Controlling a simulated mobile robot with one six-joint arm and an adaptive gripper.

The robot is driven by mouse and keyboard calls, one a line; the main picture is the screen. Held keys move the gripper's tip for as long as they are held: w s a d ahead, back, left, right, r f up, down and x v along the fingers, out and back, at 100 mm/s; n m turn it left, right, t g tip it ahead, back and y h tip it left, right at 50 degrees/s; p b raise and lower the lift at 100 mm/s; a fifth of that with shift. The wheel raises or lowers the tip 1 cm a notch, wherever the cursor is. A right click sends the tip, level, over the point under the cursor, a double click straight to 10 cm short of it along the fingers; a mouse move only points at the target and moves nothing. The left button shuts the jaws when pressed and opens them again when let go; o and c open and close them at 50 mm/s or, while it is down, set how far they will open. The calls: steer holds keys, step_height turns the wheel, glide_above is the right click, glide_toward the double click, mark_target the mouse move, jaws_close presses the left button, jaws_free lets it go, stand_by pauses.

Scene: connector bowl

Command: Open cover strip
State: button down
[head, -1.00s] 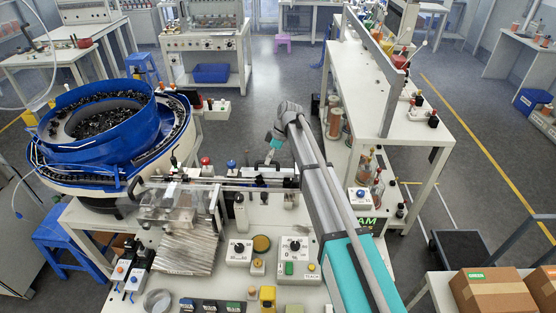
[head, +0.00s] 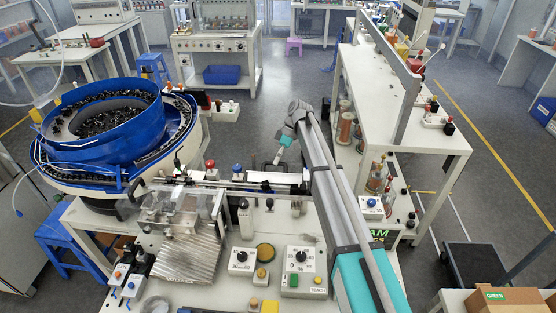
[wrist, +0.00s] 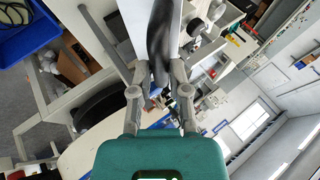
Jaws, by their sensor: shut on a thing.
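My gripper (head: 279,157) reaches down over the feeder track on the bench in the head view. In the wrist view its two fingers (wrist: 158,78) are close together, with a dark grey, blurred piece (wrist: 160,38) between and beyond them. I take this piece to be part of the cover strip, but its shape is not clear. In the head view a long pale strip (head: 275,178) lies along the right part of the track, just below the fingertips. The exact contact between fingers and strip is too small to tell.
A blue bowl feeder (head: 105,125) stands left of the track. Red (head: 210,164) and blue (head: 237,169) knobs stand just behind it. Control boxes (head: 303,270) fill the bench front. A long white table (head: 410,110) stands to the right.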

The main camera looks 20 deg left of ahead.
stand_by(0.3)
steer(key=c, duration=0.6)
jaws_free()
steer(key=shift+a, duration=0.2)
